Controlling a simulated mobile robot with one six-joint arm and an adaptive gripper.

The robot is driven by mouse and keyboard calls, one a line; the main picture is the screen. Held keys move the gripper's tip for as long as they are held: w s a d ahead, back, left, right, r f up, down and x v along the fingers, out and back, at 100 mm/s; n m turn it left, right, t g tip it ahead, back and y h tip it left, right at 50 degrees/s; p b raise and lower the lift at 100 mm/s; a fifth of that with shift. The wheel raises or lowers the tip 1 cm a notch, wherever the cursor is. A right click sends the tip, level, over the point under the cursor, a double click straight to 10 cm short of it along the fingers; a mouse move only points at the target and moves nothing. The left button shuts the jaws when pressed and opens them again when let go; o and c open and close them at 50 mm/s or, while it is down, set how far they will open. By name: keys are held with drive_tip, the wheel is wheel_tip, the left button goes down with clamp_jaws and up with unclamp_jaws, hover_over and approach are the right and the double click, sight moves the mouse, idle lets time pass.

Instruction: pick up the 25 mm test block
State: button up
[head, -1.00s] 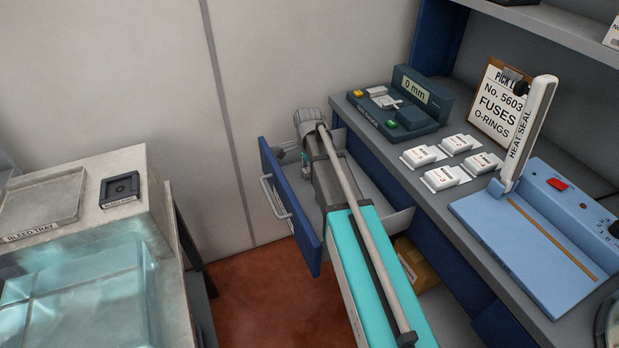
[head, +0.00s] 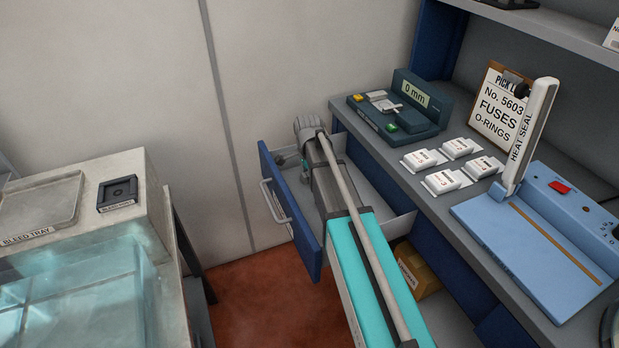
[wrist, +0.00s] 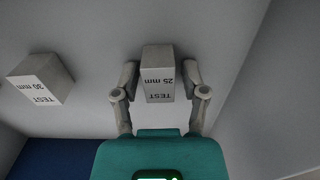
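The 25 mm test block (wrist: 159,75) is a pale grey block with a white printed face. In the wrist view it stands between the two fingers of my gripper (wrist: 160,68). The fingers are spread, with a narrow gap showing on each side of the block. The 30 mm test block (wrist: 40,80) stands apart to the left. Both are in the open blue-fronted drawer (head: 288,210). In the head view my arm reaches into the drawer, and its own links and the drawer front hide the fingers and the 25 mm block.
The drawer wall (wrist: 238,75) rises to the right of my gripper. The bench above carries a dark device reading 0 mm (head: 412,92), several small white packs (head: 443,182) and a blue heat sealer (head: 530,235). A tank (head: 80,290) stands at left.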

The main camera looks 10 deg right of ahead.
clamp_jaws()
drive_tip(key=shift+r, duration=0.1)
wheel_tip(320, 180, up, 2)
drive_tip(key=p, duration=0.2)
drive_tip(key=shift+r+p, duration=0.25)
drive_tip(key=shift+p, duration=0.1)
drive_tip(key=s+a+r+p, duration=0.1)
drive_tip(key=s+r+p, duration=0.9)
drive_tip(key=s, duration=0.4)
drive_tip(key=shift+a+r, duration=0.15)
drive_tip(key=shift+a, duration=0.15)
